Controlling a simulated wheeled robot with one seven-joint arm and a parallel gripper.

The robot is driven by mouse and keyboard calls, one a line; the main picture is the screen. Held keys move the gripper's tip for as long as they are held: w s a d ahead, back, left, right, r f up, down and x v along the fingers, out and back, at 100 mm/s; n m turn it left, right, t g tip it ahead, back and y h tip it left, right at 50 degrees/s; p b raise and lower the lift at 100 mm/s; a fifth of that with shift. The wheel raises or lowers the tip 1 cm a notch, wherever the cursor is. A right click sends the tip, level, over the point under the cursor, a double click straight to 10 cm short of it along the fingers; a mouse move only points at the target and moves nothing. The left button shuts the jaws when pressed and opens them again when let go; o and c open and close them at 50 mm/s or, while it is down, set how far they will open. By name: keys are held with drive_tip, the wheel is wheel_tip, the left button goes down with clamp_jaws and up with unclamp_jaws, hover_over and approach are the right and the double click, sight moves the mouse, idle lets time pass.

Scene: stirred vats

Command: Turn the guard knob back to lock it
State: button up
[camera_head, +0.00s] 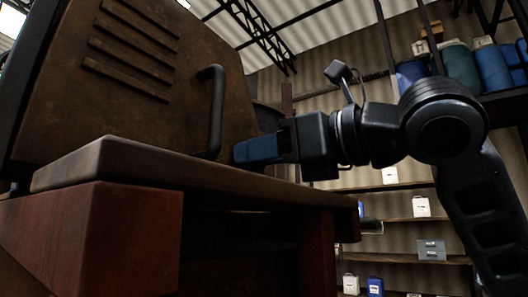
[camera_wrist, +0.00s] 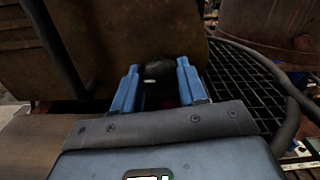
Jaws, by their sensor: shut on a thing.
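The guard is a rusty brown panel (camera_head: 150,80) with raised slats and a black bar handle (camera_head: 215,105). It also fills the upper left of the wrist view (camera_wrist: 120,35). The dark rounded guard knob (camera_wrist: 158,71) sits at the panel's lower edge, between the blue fingers of my gripper (camera_wrist: 157,82). My gripper is shut on the knob, with a finger on each side. In the head view my gripper (camera_head: 245,151) reaches in from the right, low beside the panel, and its fingers hide the knob. A small light mark shows on the knob; its turn angle cannot be told.
A dark tabletop (camera_head: 130,158) on a red-brown frame (camera_head: 95,235) lies just below my gripper. In the wrist view a black grating (camera_wrist: 245,75), a curved dark rail (camera_wrist: 292,110) and a rusty vat (camera_wrist: 270,30) stand at right. Shelves with blue drums (camera_head: 493,68) are behind.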

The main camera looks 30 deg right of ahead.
drive_tip(key=shift+m, duration=0.4)
drive_tip(key=m+b, duration=0.1)
drive_tip(key=m, duration=0.2)
drive_tip(key=shift+m, duration=0.4)
drive_tip(key=m, duration=0.4)
drive_tip(key=shift+b, duration=0.3)
drive_tip(key=m, duration=0.5)
drive_tip(key=shift+d, duration=0.1)
drive_tip(key=m, duration=0.4)
drive_tip(key=shift+f, duration=0.1)
drive_tip(key=shift+m, duration=0.3)
drive_tip(key=o, duration=1.1)
drive_tip(key=shift+c, duration=0.2)
drive_tip(key=shift+d, duration=0.1)
drive_tip(key=b+v, duration=0.1)
drive_tip(key=v, duration=0.6)
drive_tip(key=shift+s+d, duration=0.1)
drive_tip(key=shift+s, duration=0.25)
